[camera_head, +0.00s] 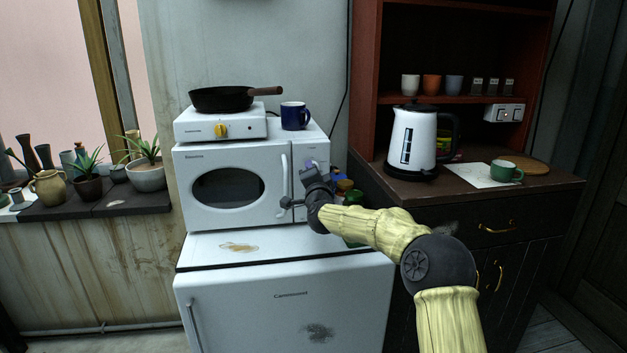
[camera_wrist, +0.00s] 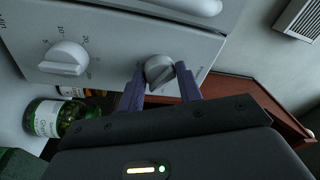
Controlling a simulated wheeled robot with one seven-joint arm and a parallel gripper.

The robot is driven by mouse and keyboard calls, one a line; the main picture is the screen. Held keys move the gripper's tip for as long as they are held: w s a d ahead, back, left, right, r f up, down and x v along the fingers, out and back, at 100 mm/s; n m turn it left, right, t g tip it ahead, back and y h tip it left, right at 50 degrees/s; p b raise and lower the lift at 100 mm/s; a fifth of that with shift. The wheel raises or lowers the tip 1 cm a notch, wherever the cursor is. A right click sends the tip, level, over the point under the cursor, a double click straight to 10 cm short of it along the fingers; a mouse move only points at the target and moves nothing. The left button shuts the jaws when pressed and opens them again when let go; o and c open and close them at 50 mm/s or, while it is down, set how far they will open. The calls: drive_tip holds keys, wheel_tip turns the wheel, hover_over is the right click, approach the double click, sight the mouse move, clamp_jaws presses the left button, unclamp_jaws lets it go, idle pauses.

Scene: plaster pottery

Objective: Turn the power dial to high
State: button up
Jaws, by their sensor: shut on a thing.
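The white microwave (camera_head: 229,188) stands on a white fridge, and its door is shut. Its control panel (camera_wrist: 110,30) shows in the wrist view with two grey knobs. The power dial (camera_wrist: 159,70) is the right knob there, between the two purple fingers of my gripper (camera_wrist: 161,80). The gripper is shut on it. The timer knob (camera_wrist: 64,58) at the left has numbers around it and is apart from the fingers. The dial's markings are not legible, so its setting cannot be told. In the head view my gripper (camera_head: 309,171) is at the panel and hides the dial.
A hotplate (camera_head: 220,124) with a black pan (camera_head: 222,99) and a blue mug (camera_head: 295,116) sit on the microwave. A green bottle (camera_wrist: 47,118) is close beside the panel. The door handle (camera_head: 283,183) stands out left of my gripper. A wooden cabinet (camera_head: 480,205) is at the right.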

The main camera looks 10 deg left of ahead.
drive_tip(key=m+b, duration=0.1)
drive_tip(key=m, duration=0.5)
drive_tip(key=m+g+h+b, duration=0.1)
drive_tip(key=m+b, duration=0.1)
drive_tip(key=m, duration=0.4)
drive_tip(key=shift+m+h, duration=0.3)
drive_tip(key=o, duration=1)
drive_tip(key=shift+r, duration=0.15)
